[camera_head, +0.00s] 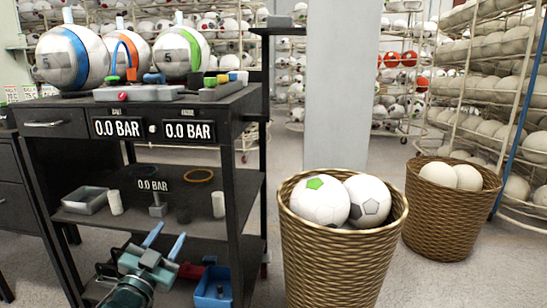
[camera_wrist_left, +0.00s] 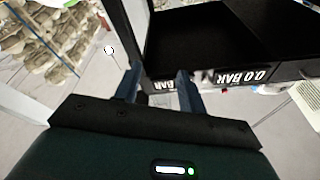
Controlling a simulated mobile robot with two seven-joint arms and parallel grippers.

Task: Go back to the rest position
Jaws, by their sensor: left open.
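My left gripper (camera_head: 164,240) is low in the head view, in front of the black cart's lower shelves, with its two blue fingers apart and nothing between them. In the left wrist view its fingers (camera_wrist_left: 160,82) are also spread and empty, pointing toward the cart's front with its 0.0 BAR displays. The black cart (camera_head: 245,130) carries three balls with blue, orange and green bands (camera_head: 182,52) on its top. A wicker basket (camera_head: 340,255) with two white balls (camera_head: 320,201) stands right of the cart. My right gripper is not in view.
A second wicker basket (camera_head: 450,212) with two plain pale balls stands farther right. Wire racks full of balls (camera_head: 490,90) line the right and back. A grey pillar (camera_head: 336,90) rises behind the first basket. A blue bin (camera_head: 213,287) sits low in the cart.

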